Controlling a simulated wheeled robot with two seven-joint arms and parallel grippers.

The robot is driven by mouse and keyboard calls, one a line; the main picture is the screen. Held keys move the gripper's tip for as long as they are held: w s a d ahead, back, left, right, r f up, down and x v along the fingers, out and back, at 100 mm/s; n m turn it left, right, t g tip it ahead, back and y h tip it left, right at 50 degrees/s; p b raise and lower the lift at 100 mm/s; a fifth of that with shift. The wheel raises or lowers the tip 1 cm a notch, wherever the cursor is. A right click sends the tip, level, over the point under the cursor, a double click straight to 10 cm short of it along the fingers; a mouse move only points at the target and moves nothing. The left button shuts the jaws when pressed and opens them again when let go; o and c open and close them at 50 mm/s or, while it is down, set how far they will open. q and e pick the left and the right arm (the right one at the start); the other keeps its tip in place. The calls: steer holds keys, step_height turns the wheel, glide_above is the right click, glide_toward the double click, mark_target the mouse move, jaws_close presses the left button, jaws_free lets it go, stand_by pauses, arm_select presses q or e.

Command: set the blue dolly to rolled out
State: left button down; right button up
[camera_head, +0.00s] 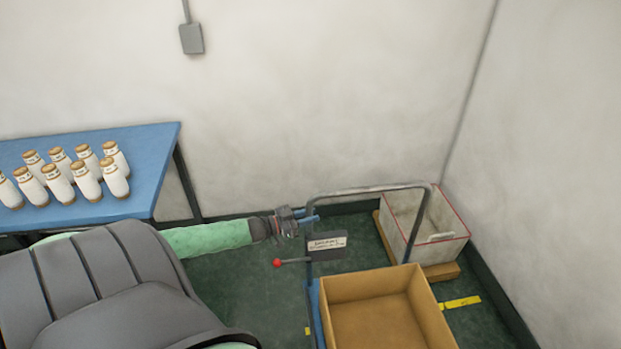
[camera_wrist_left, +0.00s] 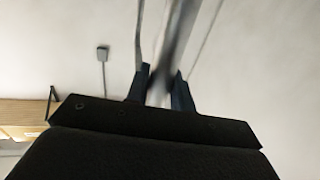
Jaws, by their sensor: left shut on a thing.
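The blue dolly (camera_head: 316,312) stands at the lower right of the head view, with a bent grey metal push handle (camera_head: 370,190) rising from it. An open cardboard box (camera_head: 428,305) sits on it and hides most of its deck. A small labelled plate (camera_head: 327,243) and a lever with a red knob (camera_head: 277,263) are on the handle's left upright. My left gripper (camera_head: 311,219) is shut on this upright, near its upper part. In the left wrist view the metal bar (camera_wrist_left: 172,60) runs between the two fingers. My right gripper is not in view.
A blue table (camera_head: 150,150) with several white bottle-like cones (camera_head: 87,180) stands at the left. A white crate with a red rim (camera_head: 452,240) sits on a wooden base in the corner behind the dolly. Yellow tape (camera_head: 460,302) marks the green floor. Walls close off the back and right.

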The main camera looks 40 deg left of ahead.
arm_select(q)
steer(key=c, duration=1.3)
jaws_free()
steer(key=shift+s+a, duration=0.15)
steer(key=shift+a, duration=0.1)
steer(key=shift+o, duration=0.2)
steer(key=shift+s, duration=0.15)
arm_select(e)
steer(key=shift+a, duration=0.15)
arm_select(q)
steer(key=shift+f, duration=0.1)
steer(key=b+v, duration=0.2)
steer(key=v, duration=0.5)
steer(key=shift+s+a, duration=0.2)
steer(key=shift+s, duration=0.15)
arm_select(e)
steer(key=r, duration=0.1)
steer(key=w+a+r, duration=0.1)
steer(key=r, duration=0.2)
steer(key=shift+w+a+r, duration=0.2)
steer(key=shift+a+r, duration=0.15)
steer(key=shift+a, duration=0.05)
